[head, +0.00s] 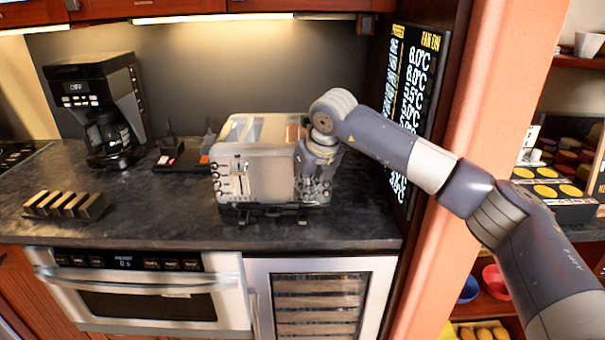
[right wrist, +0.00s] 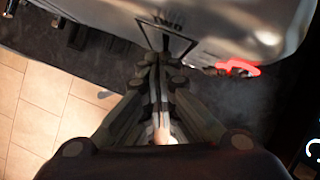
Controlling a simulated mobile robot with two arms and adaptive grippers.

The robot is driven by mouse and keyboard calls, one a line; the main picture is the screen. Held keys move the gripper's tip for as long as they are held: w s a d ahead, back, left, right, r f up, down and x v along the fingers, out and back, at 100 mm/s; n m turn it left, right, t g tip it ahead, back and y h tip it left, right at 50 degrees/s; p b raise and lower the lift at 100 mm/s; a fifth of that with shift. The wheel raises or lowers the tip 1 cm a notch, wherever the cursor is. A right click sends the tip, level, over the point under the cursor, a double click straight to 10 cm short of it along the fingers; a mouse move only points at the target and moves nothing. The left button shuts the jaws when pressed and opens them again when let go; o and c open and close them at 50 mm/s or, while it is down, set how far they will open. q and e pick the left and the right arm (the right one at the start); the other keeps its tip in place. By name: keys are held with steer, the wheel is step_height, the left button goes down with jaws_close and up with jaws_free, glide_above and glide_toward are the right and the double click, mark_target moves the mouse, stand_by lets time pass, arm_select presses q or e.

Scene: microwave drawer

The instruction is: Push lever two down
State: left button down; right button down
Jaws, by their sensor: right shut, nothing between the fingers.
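A silver toaster (head: 230,178) stands on the dark countertop, with slots on top and levers and knobs on its front. In the right wrist view the toaster (right wrist: 250,25) shows the label "TWO" above a dark-framed lever slot (right wrist: 176,46). My right gripper (head: 312,195) is at the right part of the toaster's front and hides that area in the head view. In the right wrist view the right gripper (right wrist: 153,62) is shut and empty, its tips at the lower part of the slot. Whether they touch lever two is unclear; the lever is hidden. My left gripper is out of view.
A red-lit ring (right wrist: 238,68) shows right of the slot. A menu board (head: 413,75) and an orange post (head: 490,130) stand at the right.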

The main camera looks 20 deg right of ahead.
steer(key=s, duration=0.2)
steer(key=s+r, duration=0.1)
steer(key=shift+d+b, duration=0.25)
steer(key=shift+b, duration=0.1)
steer(key=shift+w, duration=0.1)
steer(key=shift+r, duration=0.15)
steer(key=v, duration=1.1)
steer(key=shift+r, duration=0.35)
